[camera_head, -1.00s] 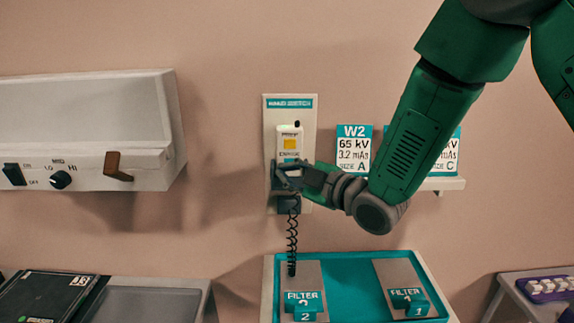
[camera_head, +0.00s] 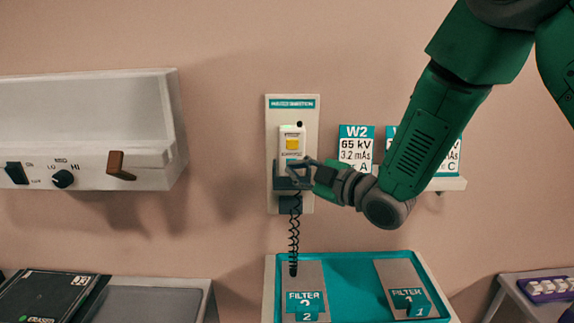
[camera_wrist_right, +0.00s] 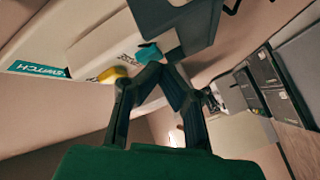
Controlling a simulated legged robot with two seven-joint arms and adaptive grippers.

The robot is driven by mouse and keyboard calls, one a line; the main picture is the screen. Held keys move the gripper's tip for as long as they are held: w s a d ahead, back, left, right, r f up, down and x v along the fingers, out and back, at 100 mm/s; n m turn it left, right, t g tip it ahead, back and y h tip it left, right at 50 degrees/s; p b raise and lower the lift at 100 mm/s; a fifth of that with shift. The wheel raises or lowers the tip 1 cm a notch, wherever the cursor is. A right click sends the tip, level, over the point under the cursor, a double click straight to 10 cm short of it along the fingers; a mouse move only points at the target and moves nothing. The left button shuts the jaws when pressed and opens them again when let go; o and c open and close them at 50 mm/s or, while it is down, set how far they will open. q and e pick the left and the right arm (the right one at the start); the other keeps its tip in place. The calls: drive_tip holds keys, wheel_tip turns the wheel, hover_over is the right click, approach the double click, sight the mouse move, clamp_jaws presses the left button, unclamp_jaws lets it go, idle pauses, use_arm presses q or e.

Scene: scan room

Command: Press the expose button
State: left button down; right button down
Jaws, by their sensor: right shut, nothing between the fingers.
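The hand switch (camera_head: 291,150) is a white handset on a beige wall plate (camera_head: 307,125), with a coiled black cord below it. A yellow square button (camera_head: 292,144) shows on its front; its lettering is too small to read. The button also shows in the right wrist view (camera_wrist_right: 112,74), left of the fingertips. My right gripper (camera_head: 296,172) is shut and empty in front of the handset's lower part, below the yellow button. In the right wrist view its fingertips (camera_wrist_right: 163,68) meet close to the handset and its dark holder. I cannot tell whether they touch. My left gripper is not in view.
A teal tray (camera_head: 345,268) with two filter plates stands below. Cards (camera_head: 355,147) stand on a small shelf right of the switch. A white wall box (camera_head: 90,130) with knobs is at left. A black cassette (camera_head: 45,298) lies at lower left.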

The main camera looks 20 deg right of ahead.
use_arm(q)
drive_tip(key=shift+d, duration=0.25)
use_arm(e)
drive_tip(key=shift+w+d, duration=0.35)
drive_tip(key=shift+d, duration=0.1)
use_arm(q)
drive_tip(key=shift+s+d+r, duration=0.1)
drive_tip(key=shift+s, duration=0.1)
use_arm(e)
drive_tip(key=shift+w+d+r, duration=0.1)
drive_tip(key=shift+d+r, duration=0.05)
drive_tip(key=shift+d, duration=0.05)
drive_tip(key=shift+r, duration=0.1)
idle(0.6)
